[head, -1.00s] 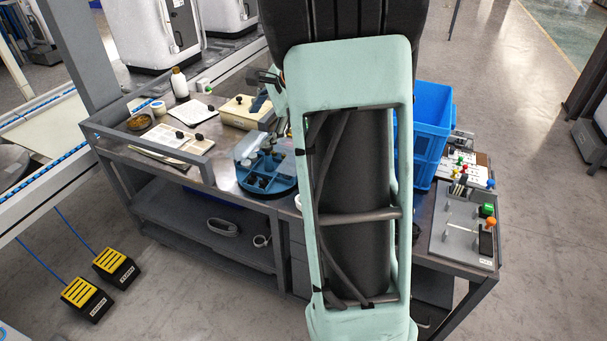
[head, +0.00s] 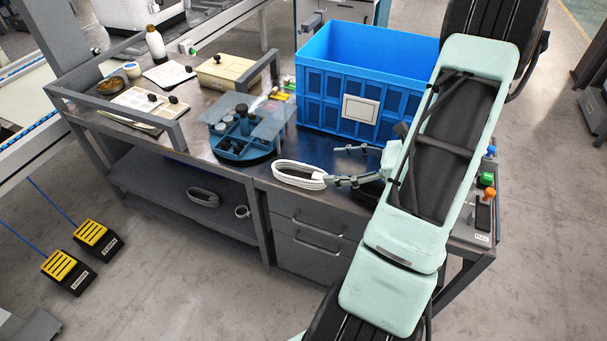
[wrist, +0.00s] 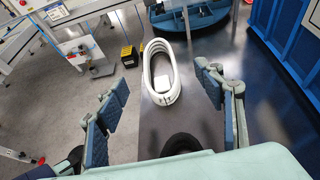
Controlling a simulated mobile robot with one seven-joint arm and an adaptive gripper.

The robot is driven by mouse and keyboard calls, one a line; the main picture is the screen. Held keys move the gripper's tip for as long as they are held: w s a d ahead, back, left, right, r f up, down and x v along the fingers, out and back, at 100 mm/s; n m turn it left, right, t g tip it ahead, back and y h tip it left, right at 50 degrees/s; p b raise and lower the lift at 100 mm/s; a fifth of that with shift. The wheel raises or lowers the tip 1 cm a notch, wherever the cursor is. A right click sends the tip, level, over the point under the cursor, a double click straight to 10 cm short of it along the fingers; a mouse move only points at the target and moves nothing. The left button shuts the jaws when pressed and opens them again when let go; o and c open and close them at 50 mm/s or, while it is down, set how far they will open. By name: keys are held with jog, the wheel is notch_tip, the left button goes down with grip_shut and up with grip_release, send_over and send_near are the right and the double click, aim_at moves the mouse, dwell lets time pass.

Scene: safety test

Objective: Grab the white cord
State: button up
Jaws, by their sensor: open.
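The white cord (head: 297,172) is an oval coil lying on the dark worktable near its front edge, in front of the blue crate. In the wrist view the cord (wrist: 149,75) is centred ahead, between the lines of the two fingers. My gripper (head: 345,166) is open and empty, just right of the cord in the head view. In the wrist view the gripper (wrist: 160,80) has its blue-padded fingers spread wide on either side. The lower finger looks very near the cord's right end; I cannot tell if they touch.
A blue crate (head: 330,95) stands behind the gripper. A round blue organizer (head: 240,148) sits left of the cord. A beige box (head: 228,72) and papers are further left.

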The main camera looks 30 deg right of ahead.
aim_at(303, 171)
jog(key=x, duration=0.4)
jog(key=shift+w+a+f, duration=0.1)
jog(key=shift+a+f, duration=0.1)
jog(key=w+a+f, duration=0.1)
jog(key=w+a+f+b, duration=0.1)
jog(key=shift+w+a+f, duration=0.2)
jog(key=shift+a+f, duration=0.05)
jog(key=shift+a, duration=0.1)
jog(key=shift+w+a+f, duration=0.15)
jog(key=shift+w+a, duration=0.1)
jog(key=shift+w, duration=0.1)
jog(key=c, duration=1.2)
jog(key=shift+c, duration=0.4)
